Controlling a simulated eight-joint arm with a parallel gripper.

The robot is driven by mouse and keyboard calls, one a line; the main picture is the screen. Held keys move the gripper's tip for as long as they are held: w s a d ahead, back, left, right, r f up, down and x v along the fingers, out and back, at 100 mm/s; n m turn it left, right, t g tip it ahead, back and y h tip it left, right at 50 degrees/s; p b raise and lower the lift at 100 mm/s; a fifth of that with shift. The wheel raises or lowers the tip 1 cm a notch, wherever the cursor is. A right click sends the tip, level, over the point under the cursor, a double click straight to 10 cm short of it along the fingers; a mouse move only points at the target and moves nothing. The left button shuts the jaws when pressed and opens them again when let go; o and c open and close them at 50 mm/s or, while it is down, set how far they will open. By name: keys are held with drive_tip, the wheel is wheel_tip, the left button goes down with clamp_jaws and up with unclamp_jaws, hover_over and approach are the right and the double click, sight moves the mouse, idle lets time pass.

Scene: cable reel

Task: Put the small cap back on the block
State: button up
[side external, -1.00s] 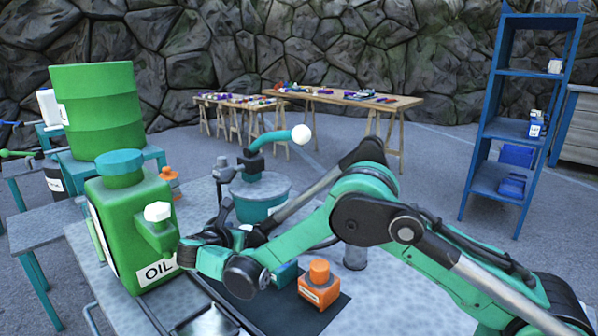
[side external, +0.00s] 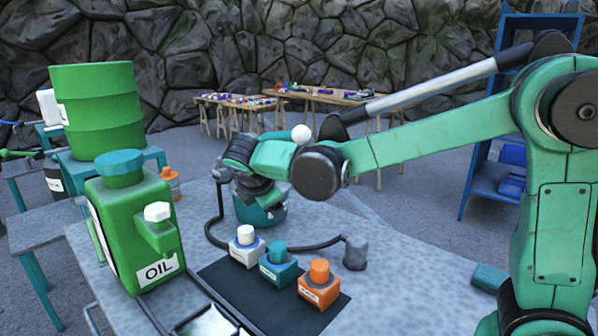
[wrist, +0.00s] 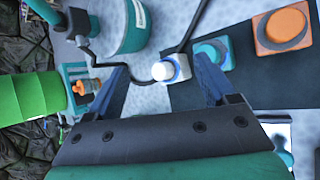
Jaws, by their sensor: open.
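A small white cap (side external: 246,234) sits on top of the white block (side external: 246,253) at the left end of the row on the dark mat. In the wrist view the white cap (wrist: 163,70) shows on the block (wrist: 182,68), with a blue ring around it. My gripper (side external: 262,198) is above and behind the blocks in the side view; its fingertips are hard to make out there. In the wrist view my gripper (wrist: 158,68) is open, its fingers spread either side of the cap, and empty. Whether the cap is fully seated is unclear.
A teal-capped block (side external: 279,267) and an orange-capped block (side external: 319,285) stand on the dark mat (side external: 225,275). The green oil can (side external: 135,235) stands left of them. A dark hose (side external: 215,237) and a grey cylinder (side external: 355,253) lie near the blocks.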

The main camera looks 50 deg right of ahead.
drive_tip(key=s+a+f+m+t+y, duration=0.1)
drive_tip(key=s+f+m+t+y, duration=0.1)
drive_tip(key=s+m+y, duration=0.5)
drive_tip(key=shift+s+a+f+m, duration=0.25)
drive_tip(key=shift+s+f+m, duration=0.2)
drive_tip(key=shift+s+m, duration=3.1)
drive_tip(key=shift+w+m, duration=0.65)
